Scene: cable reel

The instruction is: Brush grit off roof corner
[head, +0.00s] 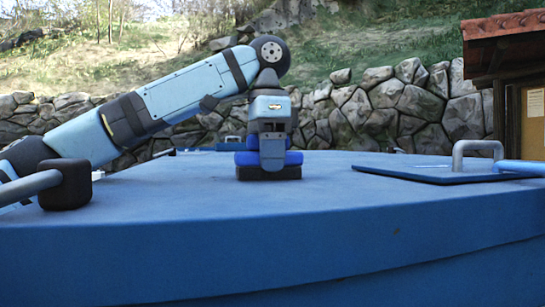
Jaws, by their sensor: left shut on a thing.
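The blue roof (330,205) fills the lower half of the view, with its rounded near edge towards me. My left arm reaches in from the left, and my left gripper (273,148) points down, shut on a brush (246,158). The brush has a blue body and a dark underside, which appears to rest on the roof around the middle. The gripper hides part of the brush. One small dark speck (397,231) shows on the near side; I cannot tell whether it is grit. My right gripper is not in view.
A flat blue hatch (425,170) with a grey handle (478,147) lies on the roof at the right. A dark block (65,184) with a grey bar stands at the left. The roof between them is mostly clear. A stone wall (400,105) stands behind.

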